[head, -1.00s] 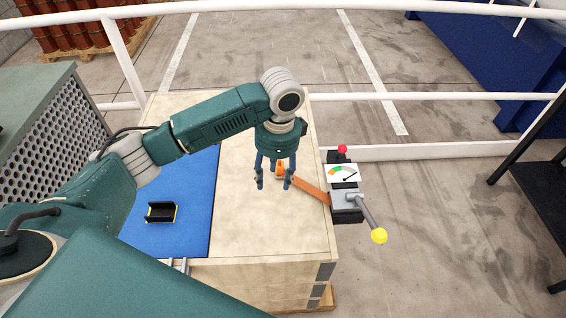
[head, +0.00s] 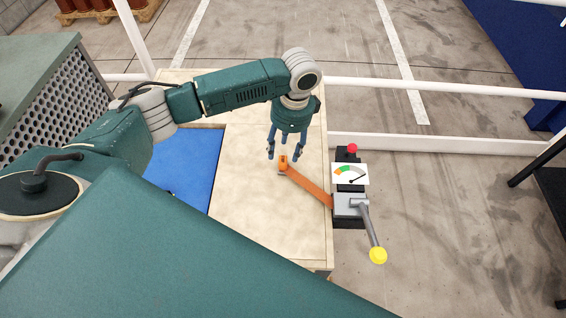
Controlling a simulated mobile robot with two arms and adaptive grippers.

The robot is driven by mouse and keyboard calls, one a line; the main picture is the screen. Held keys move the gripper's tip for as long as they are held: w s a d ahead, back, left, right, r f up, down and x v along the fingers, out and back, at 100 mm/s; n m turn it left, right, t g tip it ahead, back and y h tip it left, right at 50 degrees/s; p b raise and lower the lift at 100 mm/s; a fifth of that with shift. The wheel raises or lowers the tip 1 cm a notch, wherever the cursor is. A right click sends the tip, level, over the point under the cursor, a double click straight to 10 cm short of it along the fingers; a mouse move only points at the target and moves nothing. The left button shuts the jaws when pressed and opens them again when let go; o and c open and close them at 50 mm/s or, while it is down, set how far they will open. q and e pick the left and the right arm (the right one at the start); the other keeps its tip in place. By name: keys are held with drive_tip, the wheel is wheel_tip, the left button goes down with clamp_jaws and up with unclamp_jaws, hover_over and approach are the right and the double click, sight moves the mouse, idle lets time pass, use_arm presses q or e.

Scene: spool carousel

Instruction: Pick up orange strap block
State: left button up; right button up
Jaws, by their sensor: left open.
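The strap runs right and down to a grey and black device at the top's right edge. My left gripper (head: 283,153) points down with its fingers apart, just above and behind the block in the picture. Nothing shows between its fingers, and I cannot tell how high above the block they are. My right gripper does not show.
The device has a dial (head: 350,174), a red knob (head: 352,148) and a lever with a yellow ball (head: 378,255). A blue mat (head: 190,165) lies on the left of the wooden top (head: 260,225). White rails (head: 430,145) run behind. The wooden top's front is clear.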

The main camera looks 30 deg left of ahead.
sight(283, 159)
use_arm(q)
wheel_tip(283, 159, down, 4)
drive_tip(key=shift+a+f+p, duration=0.1)
drive_tip(key=shift+f+p, duration=0.05)
drive_tip(key=shift+p, duration=0.3)
drive_tip(key=shift+c, duration=0.5)
drive_tip(key=c, duration=0.8)
clamp_jaws()
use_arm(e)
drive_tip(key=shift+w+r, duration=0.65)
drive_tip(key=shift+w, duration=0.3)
